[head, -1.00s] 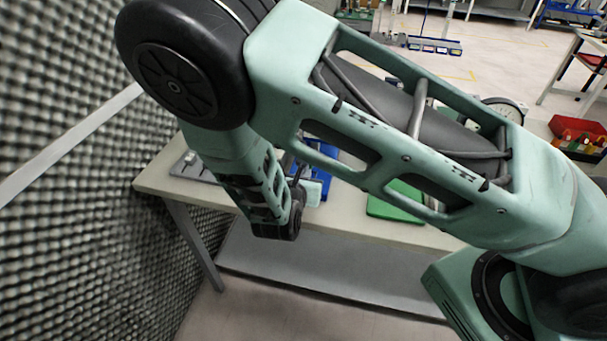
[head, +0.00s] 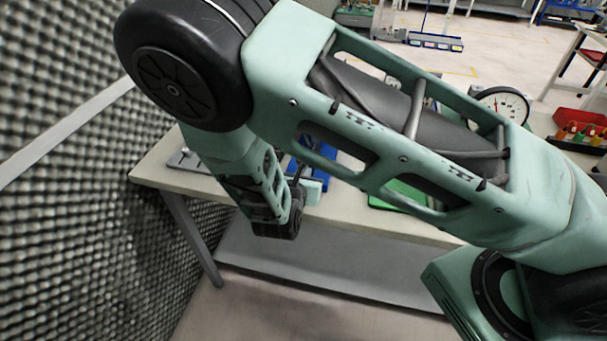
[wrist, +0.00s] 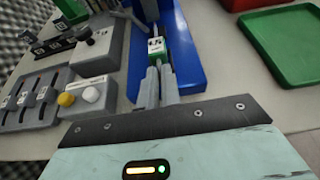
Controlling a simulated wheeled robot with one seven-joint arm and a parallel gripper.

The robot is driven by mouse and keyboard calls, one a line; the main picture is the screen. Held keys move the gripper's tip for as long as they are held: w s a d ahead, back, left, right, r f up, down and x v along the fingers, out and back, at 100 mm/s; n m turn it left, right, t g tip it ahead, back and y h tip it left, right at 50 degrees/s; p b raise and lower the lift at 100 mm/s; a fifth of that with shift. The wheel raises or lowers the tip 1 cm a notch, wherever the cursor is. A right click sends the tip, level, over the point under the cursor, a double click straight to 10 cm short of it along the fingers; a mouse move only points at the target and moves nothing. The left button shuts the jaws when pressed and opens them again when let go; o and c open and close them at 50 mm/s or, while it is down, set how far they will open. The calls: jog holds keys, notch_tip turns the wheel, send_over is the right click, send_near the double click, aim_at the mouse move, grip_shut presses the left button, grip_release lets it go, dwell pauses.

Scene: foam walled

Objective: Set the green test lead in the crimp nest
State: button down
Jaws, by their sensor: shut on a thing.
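In the wrist view my gripper (wrist: 156,88) reaches away from the camera over a blue tray (wrist: 190,75). Its two grey fingers are shut on a small green piece with a white label (wrist: 157,46), which I take to be the green test lead. A grey shaft stands just beyond the labelled piece; I cannot tell whether it is part of it. I cannot make out the crimp nest with certainty. In the head view my arm covers most of the gripper, and the lead cannot be made out; the blue tray (head: 325,160) shows partly behind the arm.
Left of the blue tray are a grey box with yellow and white buttons (wrist: 88,97) and a slotted grey panel (wrist: 35,100). A green tray (wrist: 285,45) lies at the right. Bare tabletop separates the trays. A foam wall (head: 60,210) stands close at left.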

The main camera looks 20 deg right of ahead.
jog(key=shift+f+b, duration=0.65)
jog(key=shift+f, duration=0.05)
jog(key=c, duration=1.5)
grip_release()
jog(key=b+v, duration=0.2)
jog(key=v, duration=1.5)
jog(key=shift+s+r+b, duration=0.15)
jog(key=shift+b, duration=0.2)
